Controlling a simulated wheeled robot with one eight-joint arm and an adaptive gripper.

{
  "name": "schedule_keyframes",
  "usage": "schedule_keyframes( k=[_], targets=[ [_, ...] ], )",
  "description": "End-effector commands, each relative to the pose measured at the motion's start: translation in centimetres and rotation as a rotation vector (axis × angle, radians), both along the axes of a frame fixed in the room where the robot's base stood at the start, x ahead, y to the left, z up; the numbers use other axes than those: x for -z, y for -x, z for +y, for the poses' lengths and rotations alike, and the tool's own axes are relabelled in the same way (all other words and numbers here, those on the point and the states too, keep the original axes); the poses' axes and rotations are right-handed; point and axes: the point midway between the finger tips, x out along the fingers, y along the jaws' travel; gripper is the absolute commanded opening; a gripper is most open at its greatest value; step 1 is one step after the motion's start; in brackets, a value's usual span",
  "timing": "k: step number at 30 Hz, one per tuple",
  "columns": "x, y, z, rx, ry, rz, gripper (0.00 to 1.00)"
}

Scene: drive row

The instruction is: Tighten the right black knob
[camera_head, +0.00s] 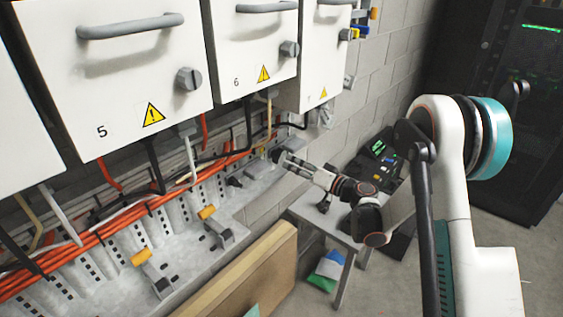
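The white arm reaches in from the right, and my gripper (281,157) is at its end, low beneath cabinet 6 at the right part of the grey metal rail. It is small here, and its fingers blend with dark parts around them. I cannot tell whether they are open or shut, or whether they touch anything. A small black knob-like part (235,181) sits on the rail to the left of my gripper. Any black knob at my gripper's tip is hidden or too small to make out.
White cabinets 5 (130,75) and 6 (245,45) have grey handles and dark knobs. Orange cables (120,222) run along the rail. Two yellow-topped parts (207,212) (140,257) stand nearer. A wooden panel (245,275), a small grey table (308,212) and a black rack (500,100) surround the arm.

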Motion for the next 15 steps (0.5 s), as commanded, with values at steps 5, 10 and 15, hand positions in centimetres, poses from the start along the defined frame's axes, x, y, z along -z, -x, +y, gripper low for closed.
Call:
schedule_keyframes(
  k=[5,10,15],
  targets=[
    [0.2,-2.0,2.6,-0.001,0.0,0.0,0.31],
    [0.1,-3.2,4.1,0.0,0.0,0.0,0.31],
    [0.0,-3.7,4.7,0.001,0.001,0.0,0.31]
  ],
)
